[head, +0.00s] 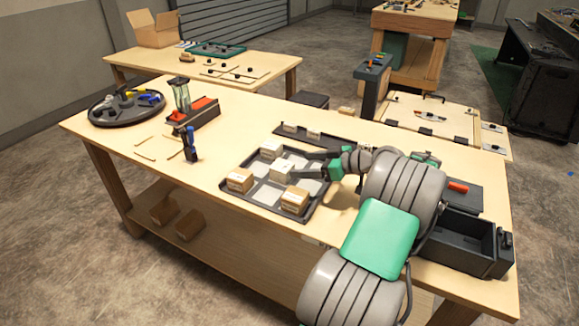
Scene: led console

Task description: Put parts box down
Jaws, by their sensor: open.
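A dark tray (228,196) with pale square places lies on the near table. Several small parts boxes stand on it. One pale box (281,171) sits near the tray's middle, right by my gripper's fingertips. Another box (271,149) is at the back, a brown one (240,181) at the left front and another brown one (295,201) at the right front. My gripper (297,164) reaches in from the right, low over the tray, with its fingers apart. I cannot tell whether a finger touches the middle box.
A dark strip (345,142) with small pale boxes lies behind the tray. A round dark tray (100,113) and a red-and-black device (195,115) stand at the left. A blue-black tool (190,145) stands left of the tray. A dark open bin (455,240) is at the right.

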